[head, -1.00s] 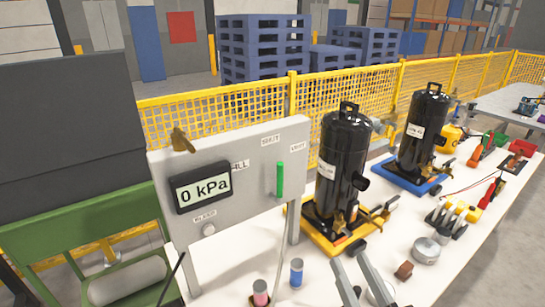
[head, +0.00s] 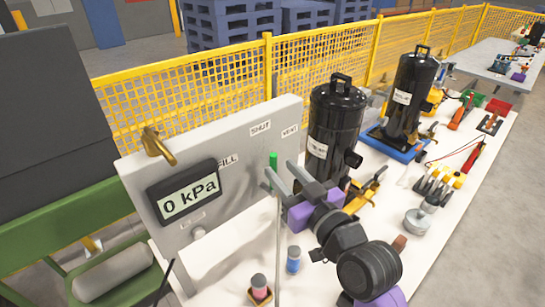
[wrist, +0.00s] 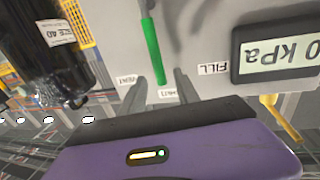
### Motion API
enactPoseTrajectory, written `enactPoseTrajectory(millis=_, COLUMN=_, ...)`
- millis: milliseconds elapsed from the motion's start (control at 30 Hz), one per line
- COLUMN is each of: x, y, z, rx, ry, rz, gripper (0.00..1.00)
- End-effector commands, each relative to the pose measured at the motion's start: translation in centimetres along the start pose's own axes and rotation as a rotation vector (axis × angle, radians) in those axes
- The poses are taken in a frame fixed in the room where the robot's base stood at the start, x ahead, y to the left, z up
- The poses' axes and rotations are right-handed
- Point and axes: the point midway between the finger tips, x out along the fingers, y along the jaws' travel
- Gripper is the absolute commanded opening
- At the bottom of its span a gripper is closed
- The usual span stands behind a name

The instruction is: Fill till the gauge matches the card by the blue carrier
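The grey panel (head: 225,165) carries a gauge (head: 187,196) that reads 0 kPa. A green lever (head: 273,159) on the panel points up toward the SHUT label, between FILL and VENT. My gripper (head: 279,170) is open at the lever. In the wrist view, the end of the green lever (wrist: 152,50) shows between my fingertips (wrist: 162,78), with gaps; contact cannot be told. The blue carrier (head: 382,145) holds a black cylinder (head: 408,90) with a white label too small to read. I cannot make out a separate card beside it.
A nearer black cylinder (head: 335,130) stands right of the panel, close to my arm. A brass hook-shaped fitting (head: 158,147) is on the panel's top left. Pink (head: 259,286) and blue (head: 293,260) small cylinders stand on the white bench below. Yellow fencing runs behind.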

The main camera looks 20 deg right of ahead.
Motion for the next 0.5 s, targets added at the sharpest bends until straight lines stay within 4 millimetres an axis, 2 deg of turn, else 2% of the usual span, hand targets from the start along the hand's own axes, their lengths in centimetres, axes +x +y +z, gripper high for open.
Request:
enactPoseTrajectory(millis=200, x=3.3, y=0.0, z=-0.2, rx=0.001, ry=-0.001, rz=0.000, gripper=0.38)
enactPoseTrajectory(millis=333, x=4.4, y=0.0, z=-0.1, rx=0.001, ry=0.000, rz=0.000, gripper=0.38)
enactPoseTrajectory(millis=500, x=4.8, y=0.0, z=0.0, rx=0.001, ry=0.000, rz=0.001, gripper=0.38)
